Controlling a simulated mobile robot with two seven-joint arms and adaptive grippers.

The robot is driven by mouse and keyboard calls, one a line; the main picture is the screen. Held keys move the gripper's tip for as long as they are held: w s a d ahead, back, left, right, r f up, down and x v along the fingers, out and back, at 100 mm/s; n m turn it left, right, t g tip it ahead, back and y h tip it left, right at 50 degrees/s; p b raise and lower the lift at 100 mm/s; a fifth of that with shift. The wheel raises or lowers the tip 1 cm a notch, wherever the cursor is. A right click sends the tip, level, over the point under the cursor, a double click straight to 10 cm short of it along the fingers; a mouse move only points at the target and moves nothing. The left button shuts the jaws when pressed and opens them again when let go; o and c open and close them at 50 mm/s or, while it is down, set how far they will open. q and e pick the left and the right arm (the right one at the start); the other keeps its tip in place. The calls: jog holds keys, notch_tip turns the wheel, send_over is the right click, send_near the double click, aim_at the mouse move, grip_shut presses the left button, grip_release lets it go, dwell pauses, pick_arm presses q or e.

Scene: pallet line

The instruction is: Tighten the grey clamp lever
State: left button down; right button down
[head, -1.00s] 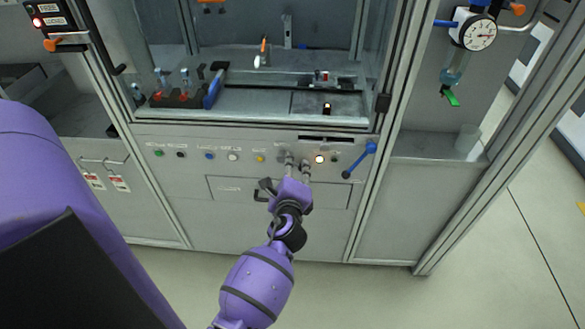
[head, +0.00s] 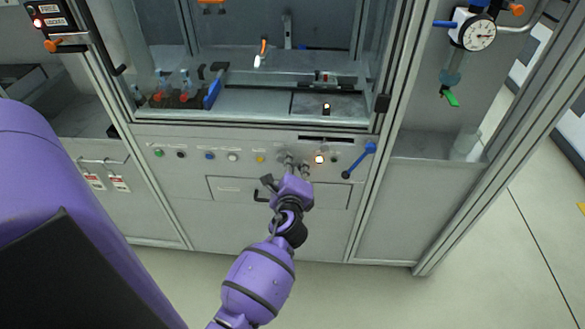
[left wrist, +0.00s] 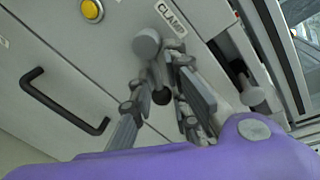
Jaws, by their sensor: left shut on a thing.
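The grey clamp lever (left wrist: 147,45) shows in the left wrist view below a label reading CLAMP (left wrist: 172,18). It has a rounded grey end and a short shaft running down between my fingers. My left gripper (left wrist: 161,92) is shut on the lever, with one finger on each side of the shaft. In the head view my left gripper (head: 294,170) is at the front panel, below the row of buttons. The lever is small there and partly hidden by the gripper, so its exact angle is hard to tell. My right gripper is not in view.
A yellow button (left wrist: 92,10) and a black drawer handle (left wrist: 62,100) are near the gripper. Right of it are a lit button (head: 319,159) and a blue-handled lever (head: 359,160). A dial gauge (head: 477,33) hangs at upper right. The floor in front is clear.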

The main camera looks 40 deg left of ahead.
pick_arm(q)
jog(key=shift+s+a+f+g, duration=0.15)
jog(key=shift+s+f, duration=0.1)
jog(key=shift+f, duration=0.25)
jog(key=shift+s+a+f+g, duration=0.1)
jog(key=shift+s+f+g, duration=0.1)
jog(key=shift+f, duration=0.25)
jog(key=shift+s+a+f+m+y+p, duration=0.25)
jog(key=shift+a+m+y, duration=0.25)
jog(key=shift+m, duration=1.15)
jog(key=shift+s+a+f+m+y+p, duration=0.2)
jog(key=shift+a+m+y, duration=0.3)
jog(key=shift+m, duration=1.1)
jog(key=shift+s+a+f+m+y+p, duration=0.3)
jog(key=shift+m+y, duration=0.3)
jog(key=shift+m, duration=1.05)
jog(key=shift+a+r, duration=0.1)
jog(key=shift+a, duration=0.05)
jog(key=c, duration=1.7)
grip_release()
jog(key=shift+s+r, duration=0.1)
jog(key=shift+s, duration=0.05)
jog(key=shift+w+d+r, duration=0.15)
jog(key=shift+w+d, duration=0.05)
